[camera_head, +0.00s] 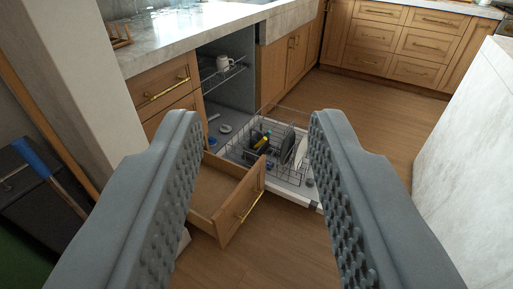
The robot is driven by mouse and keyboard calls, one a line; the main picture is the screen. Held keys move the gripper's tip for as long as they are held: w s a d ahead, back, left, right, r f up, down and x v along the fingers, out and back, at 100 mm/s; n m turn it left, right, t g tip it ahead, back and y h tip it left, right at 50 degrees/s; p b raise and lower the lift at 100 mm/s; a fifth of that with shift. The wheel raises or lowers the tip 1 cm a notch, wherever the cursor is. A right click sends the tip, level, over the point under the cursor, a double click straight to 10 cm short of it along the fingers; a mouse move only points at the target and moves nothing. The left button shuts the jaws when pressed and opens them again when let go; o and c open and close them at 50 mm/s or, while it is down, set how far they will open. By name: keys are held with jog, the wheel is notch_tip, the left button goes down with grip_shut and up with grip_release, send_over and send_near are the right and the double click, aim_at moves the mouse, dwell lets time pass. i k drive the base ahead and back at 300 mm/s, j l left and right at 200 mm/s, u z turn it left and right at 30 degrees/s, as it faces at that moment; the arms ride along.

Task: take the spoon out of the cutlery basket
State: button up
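My gripper (252,130) is open and empty, its two grey ridged fingers spread wide in the foreground. Beyond it, the open dishwasher's lower rack (237,152) is pulled out low over the floor. A dark cutlery basket (256,139) appears to stand in that rack, with something yellow (262,142) in or at it. The basket is far from my fingers and small in view. I cannot make out the spoon. White plates (300,152) stand on edge on the rack's right side.
An open wooden drawer (241,213) juts out before the rack, between my fingers. The dishwasher's upper rack holds a white mug (223,62). A marble counter (180,28) runs along the left. A marble island (470,130) stands at right. Wooden floor (375,105) lies clear between.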

aim_at(265, 139)
jog(key=i+l+u, duration=0.25)
jog(key=i+l, duration=0.45)
jog(key=i, duration=0.15)
jog(key=i+l+u, duration=0.25)
jog(key=i+l, duration=0.5)
jog(key=l, duration=0.1)
